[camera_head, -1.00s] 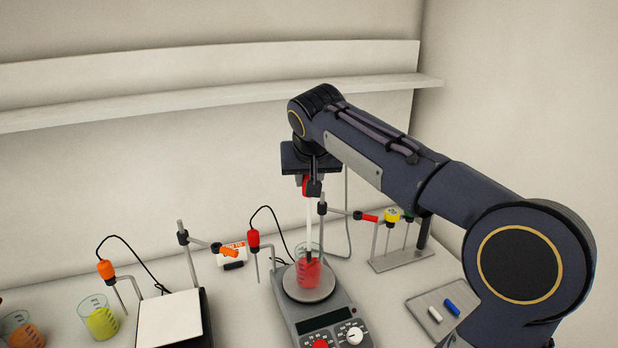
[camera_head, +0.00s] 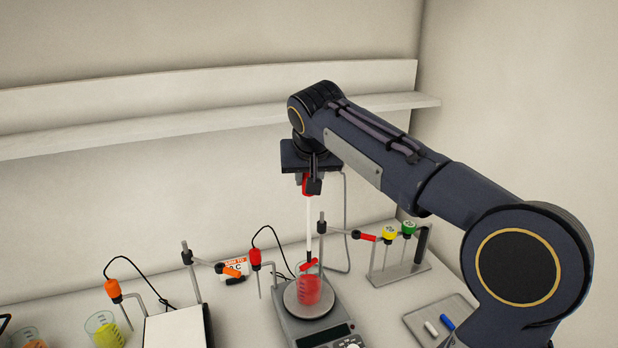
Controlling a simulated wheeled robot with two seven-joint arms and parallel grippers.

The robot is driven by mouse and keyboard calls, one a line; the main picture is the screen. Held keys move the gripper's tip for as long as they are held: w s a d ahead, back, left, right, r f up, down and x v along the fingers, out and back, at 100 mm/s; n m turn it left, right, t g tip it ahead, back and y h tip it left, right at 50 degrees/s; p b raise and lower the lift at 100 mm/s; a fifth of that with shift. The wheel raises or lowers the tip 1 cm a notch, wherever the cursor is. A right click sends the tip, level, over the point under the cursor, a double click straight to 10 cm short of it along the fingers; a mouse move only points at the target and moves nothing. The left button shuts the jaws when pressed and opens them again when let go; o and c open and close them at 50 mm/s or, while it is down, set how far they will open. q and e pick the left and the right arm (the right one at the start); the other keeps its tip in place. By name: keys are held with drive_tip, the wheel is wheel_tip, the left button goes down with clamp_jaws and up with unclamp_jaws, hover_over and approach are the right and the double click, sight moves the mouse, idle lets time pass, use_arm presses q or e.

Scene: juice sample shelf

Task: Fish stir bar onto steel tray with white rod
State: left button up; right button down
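My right gripper (camera_head: 311,184) is shut on the red grip of the white rod (camera_head: 309,218), which hangs upright. A small red stir bar (camera_head: 308,265) shows at the rod's dark lower tip, slightly tilted and seemingly touching it, at the height of the beaker's rim. The glass beaker (camera_head: 308,290) of red liquid stands below on the hotplate stirrer (camera_head: 312,318). The steel tray (camera_head: 415,318) lies at the right with a white bar (camera_head: 431,328) and a blue bar (camera_head: 447,322) on it. My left gripper is out of view.
A red probe (camera_head: 255,258) is on the left. A rack with yellow and green caps (camera_head: 389,232) stands between the stirrer and the tray's back. A wall shelf (camera_head: 200,122) runs behind.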

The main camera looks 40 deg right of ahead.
drive_tip(key=shift+r, duration=3.2)
